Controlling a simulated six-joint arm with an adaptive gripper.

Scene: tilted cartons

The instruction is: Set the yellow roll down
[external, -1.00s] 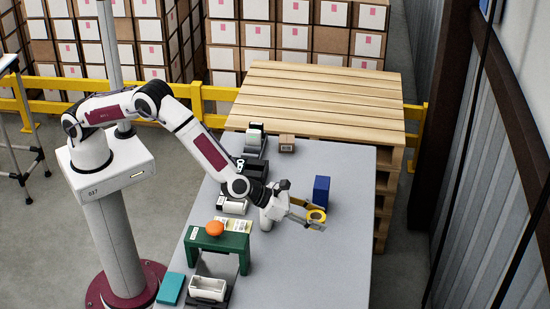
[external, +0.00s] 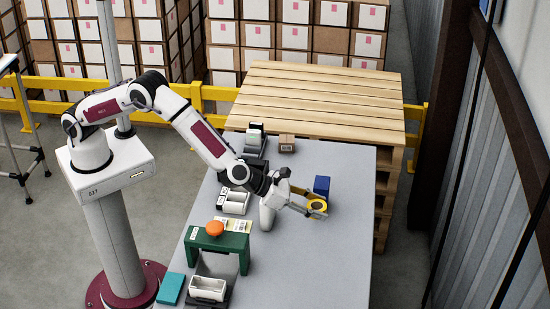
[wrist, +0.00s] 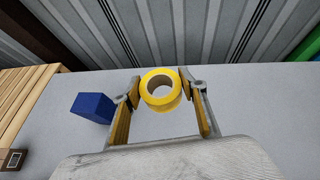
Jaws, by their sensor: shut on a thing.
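The yellow roll (wrist: 161,101) is a ring of tape with a pale core, held between the fingertips of my gripper (wrist: 160,92) in the wrist view. In the external view the yellow roll (external: 317,205) shows at the end of my gripper (external: 315,207), over the right part of the grey table. My gripper is shut on it, one finger on each side. I cannot tell whether the roll touches the table.
A blue block (external: 322,186) stands just behind the roll; it also shows left of the fingers in the wrist view (wrist: 93,107). A green stand with an orange object (external: 215,228) is at the left front. The grey table (external: 310,265) is clear in front of the gripper.

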